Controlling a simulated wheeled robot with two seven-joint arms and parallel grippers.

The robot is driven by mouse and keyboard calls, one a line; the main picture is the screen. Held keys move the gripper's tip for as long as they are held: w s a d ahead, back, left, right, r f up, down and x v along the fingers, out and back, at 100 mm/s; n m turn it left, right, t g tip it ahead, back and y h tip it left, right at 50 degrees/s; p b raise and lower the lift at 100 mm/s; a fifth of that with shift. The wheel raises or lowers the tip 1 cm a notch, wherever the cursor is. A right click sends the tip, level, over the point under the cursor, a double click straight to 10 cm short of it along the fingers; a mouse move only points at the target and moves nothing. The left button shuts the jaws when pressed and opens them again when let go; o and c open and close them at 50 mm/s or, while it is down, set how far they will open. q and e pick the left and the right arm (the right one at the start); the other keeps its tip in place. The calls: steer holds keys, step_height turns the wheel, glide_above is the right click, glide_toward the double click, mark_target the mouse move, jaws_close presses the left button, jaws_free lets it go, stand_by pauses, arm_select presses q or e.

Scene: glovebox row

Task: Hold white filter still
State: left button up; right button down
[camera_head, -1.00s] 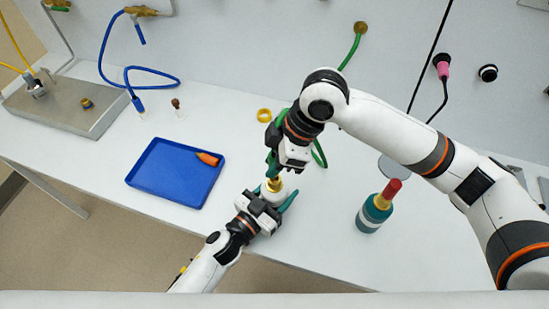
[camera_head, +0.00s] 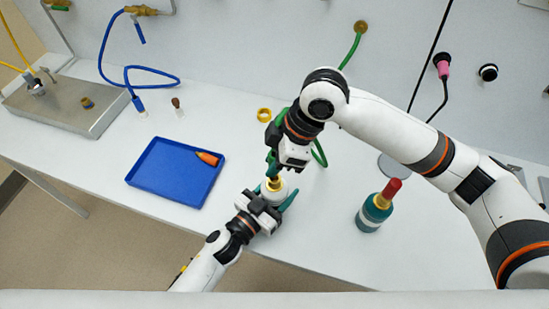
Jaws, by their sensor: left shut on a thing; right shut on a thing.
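The white filter (camera_head: 284,190) stands near the table's front edge, mostly hidden by my grippers. A yellow-brass fitting (camera_head: 274,184) shows on its top. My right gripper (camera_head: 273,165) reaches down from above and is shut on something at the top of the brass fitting. The fingers hide most of what it holds; it looks like the end of the green hose (camera_head: 321,153).
A blue tray (camera_head: 150,190) with an orange-handled item (camera_head: 208,158) lies to the left. A teal bottle with a red top (camera_head: 375,210) stands to the right. A yellow ring (camera_head: 264,115) lies behind. A metal plate (camera_head: 75,115) is at far left.

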steer(key=shift+f, duration=1.45)
steer(key=c, duration=1.1)
jaws_free()
steer(key=shift+c, duration=0.2)
steer(key=v, duration=1.2)
